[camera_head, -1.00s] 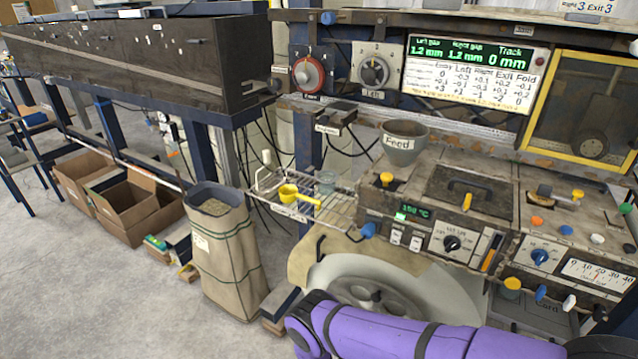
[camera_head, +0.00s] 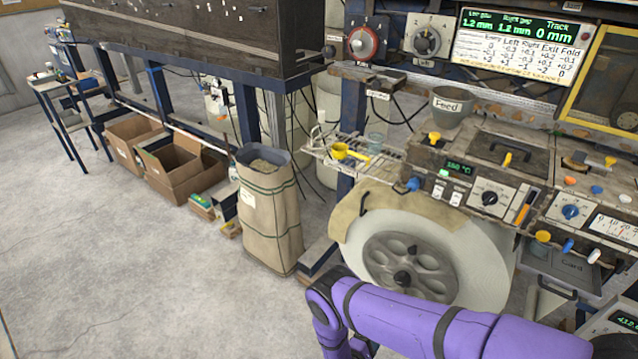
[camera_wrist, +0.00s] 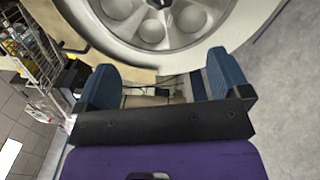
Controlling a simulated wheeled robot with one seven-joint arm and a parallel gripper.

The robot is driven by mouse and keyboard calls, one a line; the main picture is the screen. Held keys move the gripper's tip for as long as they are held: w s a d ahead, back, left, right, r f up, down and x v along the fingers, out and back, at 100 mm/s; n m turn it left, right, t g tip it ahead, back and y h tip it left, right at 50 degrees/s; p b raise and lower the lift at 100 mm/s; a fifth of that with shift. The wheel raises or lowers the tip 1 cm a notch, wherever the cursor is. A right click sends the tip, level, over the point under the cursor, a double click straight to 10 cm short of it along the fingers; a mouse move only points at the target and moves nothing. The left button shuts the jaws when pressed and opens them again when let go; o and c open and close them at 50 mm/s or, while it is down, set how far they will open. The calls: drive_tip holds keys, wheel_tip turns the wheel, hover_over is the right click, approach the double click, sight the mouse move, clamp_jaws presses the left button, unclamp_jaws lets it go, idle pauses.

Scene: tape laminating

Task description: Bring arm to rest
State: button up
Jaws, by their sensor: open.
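My purple arm (camera_head: 420,318) reaches in from the lower right of the head view, bent in front of the large pale wheel. My gripper's fingers cannot be made out in the head view. In the wrist view my gripper (camera_wrist: 159,85) shows two blue fingers set wide apart, with nothing between them. The pale reel or wheel (camera_wrist: 160,22) with round holes fills the top of the wrist view, beyond the fingertips. The same wheel (camera_head: 480,245) stands under the machine in the head view.
A tall sack (camera_head: 270,215) stands left of the wheel. Cardboard boxes (camera_head: 175,170) sit further left. A wire shelf (camera_head: 335,160) holding a yellow scoop (camera_head: 345,152) juts from the machine, below the feed hopper (camera_head: 455,107). The floor (camera_head: 130,270) at lower left is clear.

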drive_tip(key=w+a+r+m+g+y, duration=0.25)
drive_tip(key=w+a+r, duration=0.35)
drive_tip(key=w+r, duration=0.5)
drive_tip(key=w+a+r+m+g+y, duration=0.1)
drive_tip(key=w+a+r+m+y, duration=0.3)
drive_tip(key=w+r, duration=0.65)
drive_tip(key=w+r+m+y, duration=0.2)
drive_tip(key=w+r, duration=0.1)
drive_tip(key=r, duration=1.4)
drive_tip(key=w+r+m+y, duration=0.1)
drive_tip(key=w+r+y, duration=0.15)
drive_tip(key=r, duration=1.35)
drive_tip(key=s+d+r+m+g+y, duration=0.1)
drive_tip(key=s+d+r+g, duration=0.1)
drive_tip(key=s+d+r, duration=0.65)
drive_tip(key=s+d+r+m+g+y, duration=0.1)
drive_tip(key=s+d+r, duration=0.2)
drive_tip(key=s+r, duration=1)
drive_tip(key=s+d+r+m+g, duration=0.1)
drive_tip(key=s+d+r, duration=0.1)
drive_tip(key=s, duration=0.7)
drive_tip(key=s+d+r+m+g+h, duration=0.1)
drive_tip(key=s+d+r, duration=0.1)
drive_tip(key=s+d, duration=0.3)
drive_tip(key=s+d+r+m+g+h, duration=0.1)
drive_tip(key=s+d, duration=0.3)
drive_tip(key=s, duration=0.8)
drive_tip(key=shift+s+r+m, duration=0.3)
drive_tip(key=shift+r+m, duration=0.05)
drive_tip(key=shift+r, duration=0.4)
